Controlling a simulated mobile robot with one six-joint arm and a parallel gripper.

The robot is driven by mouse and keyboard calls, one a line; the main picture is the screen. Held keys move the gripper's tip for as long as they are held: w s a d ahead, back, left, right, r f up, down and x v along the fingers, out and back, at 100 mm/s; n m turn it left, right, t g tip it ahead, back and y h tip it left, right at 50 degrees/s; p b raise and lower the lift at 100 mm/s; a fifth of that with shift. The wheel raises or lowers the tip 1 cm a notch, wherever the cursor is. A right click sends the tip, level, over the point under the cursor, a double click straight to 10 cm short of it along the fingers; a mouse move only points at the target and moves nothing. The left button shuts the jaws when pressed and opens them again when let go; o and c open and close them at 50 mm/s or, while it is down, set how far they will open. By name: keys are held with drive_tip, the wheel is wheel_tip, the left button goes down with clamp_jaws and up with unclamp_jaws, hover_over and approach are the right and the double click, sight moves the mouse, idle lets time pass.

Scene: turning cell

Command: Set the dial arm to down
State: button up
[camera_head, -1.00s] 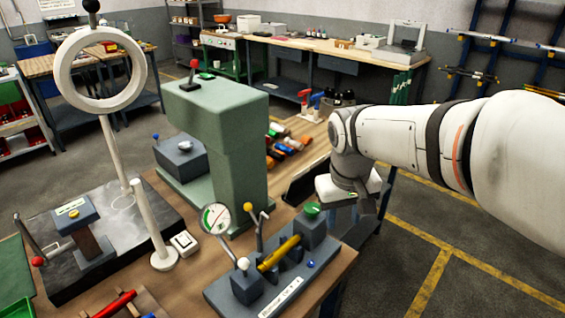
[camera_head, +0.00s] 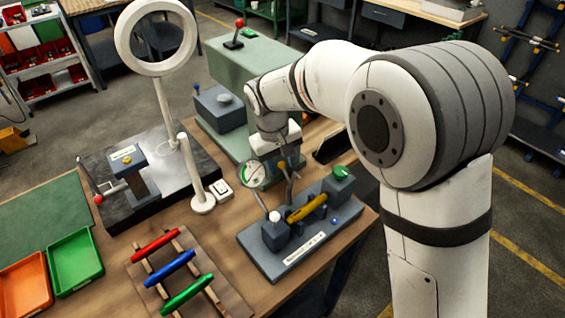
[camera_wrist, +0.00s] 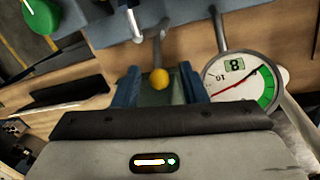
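The dial gauge (camera_head: 252,175), white-faced with a green band, stands on a grey fixture (camera_head: 290,250) at the table's right end. It also shows at the right of the wrist view (camera_wrist: 243,82). Beside it is a lever with a yellow ball end (camera_wrist: 159,79); I cannot tell for sure whether this is the dial arm. My gripper (camera_wrist: 161,84) is open, with a finger on each side of the yellow ball, apart from it. In the head view my gripper (camera_head: 284,162) is above the fixture, partly hidden by my wrist.
A green machine (camera_head: 240,72) stands behind. A ring lamp (camera_head: 124,40) and a rack of coloured handles (camera_head: 172,270) are to the left.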

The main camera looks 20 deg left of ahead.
drive_tip(key=shift+d+f, duration=0.1)
drive_tip(key=shift+f, duration=0.45)
clamp_jaws()
